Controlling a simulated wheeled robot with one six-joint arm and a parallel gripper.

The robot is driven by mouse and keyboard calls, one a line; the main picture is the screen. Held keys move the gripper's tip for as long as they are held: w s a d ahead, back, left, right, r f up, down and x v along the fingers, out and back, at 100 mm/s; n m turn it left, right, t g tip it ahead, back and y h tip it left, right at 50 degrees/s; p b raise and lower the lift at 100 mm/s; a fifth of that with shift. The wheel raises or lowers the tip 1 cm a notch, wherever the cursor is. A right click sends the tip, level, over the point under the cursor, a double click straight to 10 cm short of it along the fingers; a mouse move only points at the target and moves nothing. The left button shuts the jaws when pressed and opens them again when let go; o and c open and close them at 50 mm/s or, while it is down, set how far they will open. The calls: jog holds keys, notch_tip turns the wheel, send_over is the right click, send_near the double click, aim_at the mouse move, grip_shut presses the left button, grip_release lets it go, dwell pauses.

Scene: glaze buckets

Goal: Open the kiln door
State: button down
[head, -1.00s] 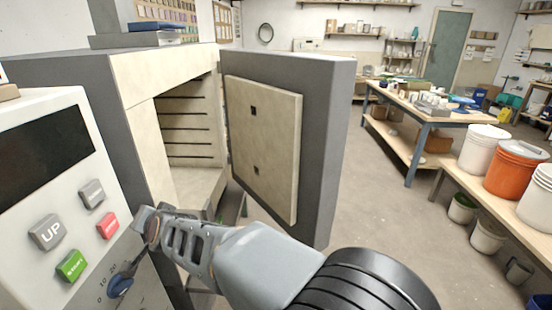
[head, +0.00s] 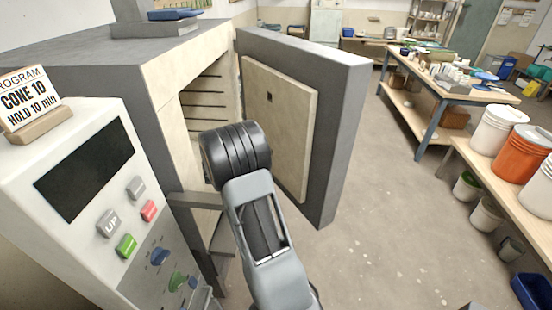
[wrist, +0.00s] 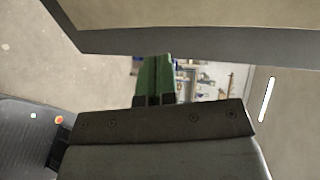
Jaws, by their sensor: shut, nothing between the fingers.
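The kiln (head: 90,55) stands at the left in the head view, its front opening partly visible with dark rods inside. The kiln door (head: 342,120) stands swung well out to the right, its pale inner panel (head: 285,135) facing the opening. My arm covers part of the opening and the door's lower left. My gripper is hidden in the head view. In the wrist view its green fingers (wrist: 153,78) are together with nothing between them. A grey edge, apparently the door's (wrist: 200,45), crosses just beyond the fingertips; I cannot tell whether they touch it.
The control box (head: 85,165) with buttons and knobs stands close at front left, a program card (head: 28,100) on top. A bench with white buckets and an orange bucket (head: 523,153) is at right. Floor (head: 390,220) right of the door is clear.

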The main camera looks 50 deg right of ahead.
aim_at(299, 158)
jog(key=p+x, duration=0.1)
jog(key=x, duration=0.3)
jog(key=p+x, duration=0.1)
jog(key=x, duration=0.3)
jog(key=r+p+x, duration=0.1)
jog(key=x, duration=0.3)
jog(key=shift+s+d+p, duration=0.15)
jog(key=shift+d+p, duration=0.2)
jog(key=shift+d, duration=0.15)
jog(key=shift+f, duration=0.1)
